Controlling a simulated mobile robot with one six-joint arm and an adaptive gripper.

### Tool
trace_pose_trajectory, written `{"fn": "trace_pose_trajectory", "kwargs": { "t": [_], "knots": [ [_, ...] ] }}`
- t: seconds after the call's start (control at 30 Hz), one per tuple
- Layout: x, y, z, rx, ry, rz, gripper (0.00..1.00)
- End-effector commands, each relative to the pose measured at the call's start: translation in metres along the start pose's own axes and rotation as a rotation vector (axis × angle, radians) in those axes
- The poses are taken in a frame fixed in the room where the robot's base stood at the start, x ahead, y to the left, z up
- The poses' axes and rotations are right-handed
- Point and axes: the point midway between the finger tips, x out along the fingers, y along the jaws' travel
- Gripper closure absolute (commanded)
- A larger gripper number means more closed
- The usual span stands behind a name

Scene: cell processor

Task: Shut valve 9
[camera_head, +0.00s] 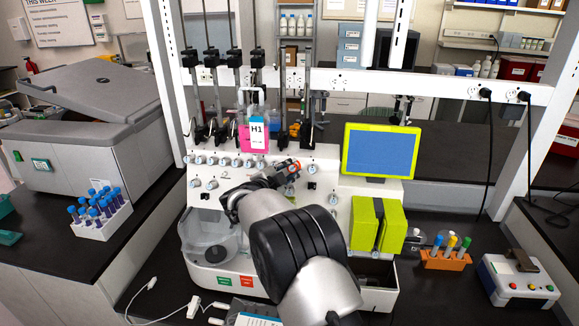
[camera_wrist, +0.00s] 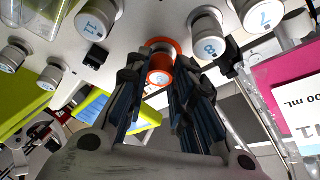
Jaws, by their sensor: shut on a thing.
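The number on this knob is too small to read. Neighbouring white knobs marked 8 (camera_wrist: 208,46), 7 (camera_wrist: 262,12) and 11 (camera_wrist: 95,20) stand apart from the fingers. In the head view, my gripper (camera_head: 288,172) is against the front panel of the white cell processor (camera_head: 325,160), right of the pink bag. My arm and gripper hide part of the panel and the held knob there.
A pink bag marked H1 (camera_head: 256,136) hangs left of my gripper. A yellow-framed screen (camera_head: 381,151) and a yellow-green block (camera_head: 377,224) are to the right. A clear round bowl (camera_head: 208,246) is at lower left. An orange tube rack (camera_head: 445,260) stands on the right bench.

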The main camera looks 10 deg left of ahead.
Motion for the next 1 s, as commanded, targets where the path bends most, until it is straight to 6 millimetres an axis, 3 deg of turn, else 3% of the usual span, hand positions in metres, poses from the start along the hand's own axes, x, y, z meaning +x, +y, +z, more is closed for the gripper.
{"fn": "trace_pose_trajectory", "kwargs": {
  "t": [0.6, 1.0],
  "knots": [
    [0.0001, -0.0067, -0.0028, 0.497, 0.0, 0.215, 1.0],
    [0.0006, -0.0062, -0.0022, 0.651, 0.0, 0.281, 1.0]
  ]
}}
